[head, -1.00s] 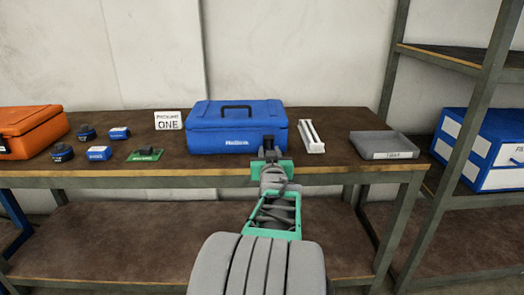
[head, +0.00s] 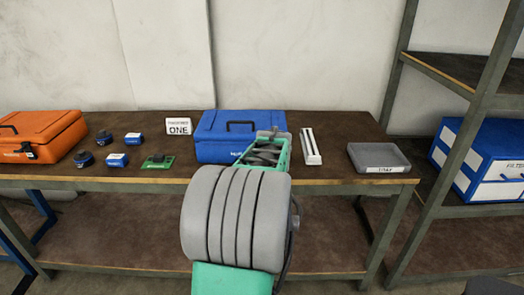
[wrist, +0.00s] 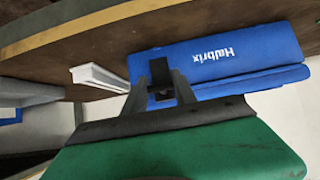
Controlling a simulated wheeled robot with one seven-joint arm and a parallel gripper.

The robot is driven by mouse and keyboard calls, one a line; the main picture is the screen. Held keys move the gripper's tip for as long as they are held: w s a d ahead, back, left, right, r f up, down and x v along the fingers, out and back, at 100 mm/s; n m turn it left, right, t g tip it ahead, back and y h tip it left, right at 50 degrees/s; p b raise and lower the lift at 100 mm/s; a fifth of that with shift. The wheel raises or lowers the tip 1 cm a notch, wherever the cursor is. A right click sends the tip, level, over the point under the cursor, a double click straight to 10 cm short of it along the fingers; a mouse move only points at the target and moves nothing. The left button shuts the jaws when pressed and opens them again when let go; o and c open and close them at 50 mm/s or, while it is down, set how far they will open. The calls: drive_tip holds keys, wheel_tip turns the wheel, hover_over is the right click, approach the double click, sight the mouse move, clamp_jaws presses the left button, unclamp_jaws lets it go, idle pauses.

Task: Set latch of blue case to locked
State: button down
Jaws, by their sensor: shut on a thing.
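The blue case (head: 213,138) stands shut on the table, its front partly hidden by my arm in the head view. In the wrist view the blue case (wrist: 222,62) shows its lettered front, and a dark latch (wrist: 160,74) sits near one end of it. My gripper (wrist: 169,92) is at this latch, its two fingers closed on it. The fingers hide part of the latch, so I cannot tell its exact position. In the head view my gripper is hidden behind my own arm.
An orange case (head: 42,136), several small blue-and-black items and a green board (head: 158,161) lie to the left. A sign (head: 179,127) stands behind them. A white rail piece (head: 311,146) and a grey tray (head: 379,158) are to the right. A shelf with a blue-white box (head: 488,160) stands far right.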

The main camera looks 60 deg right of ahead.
drive_tip(key=shift+w+d+r, duration=0.15)
drive_tip(key=shift+d+r, duration=0.15)
drive_tip(key=shift+r, duration=0.25)
drive_tip(key=c, duration=1.4)
unclamp_jaws()
drive_tip(key=o, duration=0.4)
drive_tip(key=shift+f, duration=0.2)
drive_tip(key=shift+a, duration=0.15)
drive_tip(key=v, duration=0.7)
drive_tip(key=shift+a+r, duration=0.15)
drive_tip(key=shift+a, duration=0.1)
